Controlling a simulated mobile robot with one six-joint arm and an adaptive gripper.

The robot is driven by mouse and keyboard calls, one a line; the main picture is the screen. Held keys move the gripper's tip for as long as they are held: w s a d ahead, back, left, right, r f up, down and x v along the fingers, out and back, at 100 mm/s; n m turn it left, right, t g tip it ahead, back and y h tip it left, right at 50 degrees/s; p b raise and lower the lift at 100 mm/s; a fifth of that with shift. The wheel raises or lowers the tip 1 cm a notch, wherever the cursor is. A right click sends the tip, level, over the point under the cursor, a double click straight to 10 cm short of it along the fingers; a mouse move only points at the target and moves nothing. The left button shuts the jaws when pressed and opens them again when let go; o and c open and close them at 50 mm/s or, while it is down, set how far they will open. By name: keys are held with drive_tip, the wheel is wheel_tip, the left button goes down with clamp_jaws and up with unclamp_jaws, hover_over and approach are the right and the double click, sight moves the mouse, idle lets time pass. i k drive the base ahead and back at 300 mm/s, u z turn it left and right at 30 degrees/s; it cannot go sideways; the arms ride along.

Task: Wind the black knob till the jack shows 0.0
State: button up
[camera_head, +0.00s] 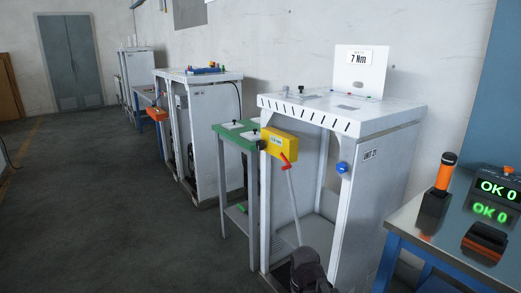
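A yellow box (279,144) with a small white readout is fixed at the left front of the nearest white frame (400,121). It may be the jack; its figures are too small to read surely. A small black knob (262,144) sits at the box's left side. A red crank-like part (289,160) is at its lower right, above a thin grey rod (294,205). Another black knob (301,89) stands on the frame's top. I cannot tell which black knob is meant. I see no gripper that I can make out.
A green-topped stand (229,134) adjoins the frame on the left. A dark part (308,270) sits low inside the frame. A blue knob (342,168) is on the right post. A bench (408,238) with an orange-handled tool (446,171) stands right. The left floor is clear.

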sight(260, 145)
drive_tip(key=k, duration=1.15)
drive_tip(key=u, duration=0.45)
drive_tip(key=i, duration=2.15)
drive_tip(key=z, duration=0.6)
